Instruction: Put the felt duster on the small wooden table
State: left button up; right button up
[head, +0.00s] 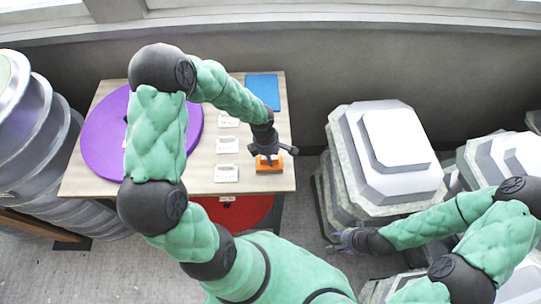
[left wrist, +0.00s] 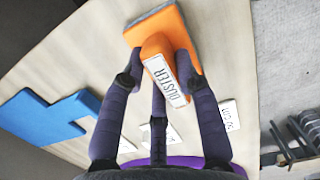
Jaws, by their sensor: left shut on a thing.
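The felt duster (head: 265,168) is an orange block. In the left wrist view the duster (left wrist: 160,28) shows a grey felt edge and a white label reading "DUSTER". My left gripper (head: 268,153) is shut on it, and its fingers (left wrist: 166,78) flank the orange handle. The duster is over the right part of a light wooden table (head: 205,172); whether it touches the top I cannot tell. The tabletop (left wrist: 75,65) also fills much of the left wrist view. My right gripper (head: 347,238) is empty, low beside the pale moulds; its finger opening is unclear.
A purple disc (head: 100,140), a blue piece (head: 262,92) and several white label cards (head: 226,173) lie on the table. A red round thing (head: 235,210) is below its front edge. Grey moulds (head: 398,150) stand right, and ribbed round ones (head: 45,140) left.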

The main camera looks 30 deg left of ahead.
pick_arm(q)
jog(key=shift+f, duration=0.15)
jog(key=o, duration=1.1)
notch_tip(320, 180, up, 12)
jog(key=a, duration=0.1)
jog(key=shift+s+a, duration=0.15)
jog(key=shift+s, duration=0.25)
